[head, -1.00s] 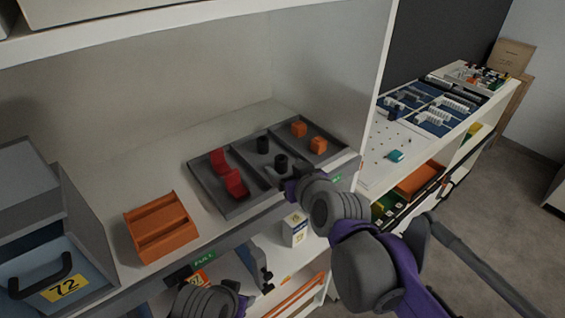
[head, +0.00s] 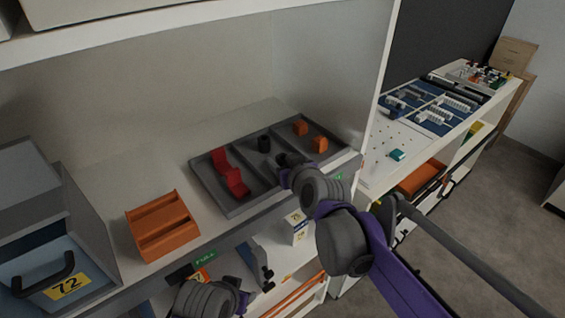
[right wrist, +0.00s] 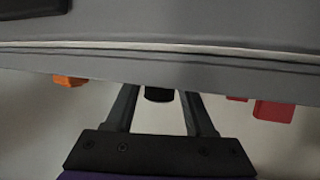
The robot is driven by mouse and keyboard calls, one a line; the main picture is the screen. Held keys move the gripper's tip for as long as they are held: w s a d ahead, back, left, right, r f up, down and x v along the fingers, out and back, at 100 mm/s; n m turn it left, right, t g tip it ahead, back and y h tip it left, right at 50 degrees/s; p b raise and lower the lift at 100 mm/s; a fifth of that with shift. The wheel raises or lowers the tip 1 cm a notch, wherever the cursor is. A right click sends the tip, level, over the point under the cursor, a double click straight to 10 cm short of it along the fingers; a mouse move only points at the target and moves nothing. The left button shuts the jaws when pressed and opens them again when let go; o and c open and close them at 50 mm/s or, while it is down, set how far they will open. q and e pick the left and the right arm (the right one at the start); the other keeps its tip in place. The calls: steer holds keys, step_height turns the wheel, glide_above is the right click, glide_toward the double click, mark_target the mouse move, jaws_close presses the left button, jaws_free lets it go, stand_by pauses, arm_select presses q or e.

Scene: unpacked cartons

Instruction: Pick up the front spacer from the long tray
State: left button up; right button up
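The long tray (head: 228,208) is dark grey, with three compartments, and lies on the shelf. Its middle compartment holds black cylindrical spacers; the back spacer (head: 263,144) shows clearly. The front spacer is largely hidden by my right gripper (head: 284,161) in the head view. In the right wrist view, a black spacer (right wrist: 158,95) stands between the two spread fingers of my right gripper (right wrist: 158,93), with gaps on both sides. The fingertips are partly hidden at the grey edge. My left arm shows low in the head view; its finger state is unclear.
Red pieces (head: 236,182) lie in the tray's left compartment and orange pieces (head: 319,144) in its right one. An orange divided bin (head: 163,226) stands left of the tray. A blue bin labelled 72 (head: 40,275) is farther left. The shelf's side wall (head: 325,70) rises behind the right end.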

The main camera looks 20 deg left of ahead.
jaws_close()
steer(key=shift+r, duration=0.1)
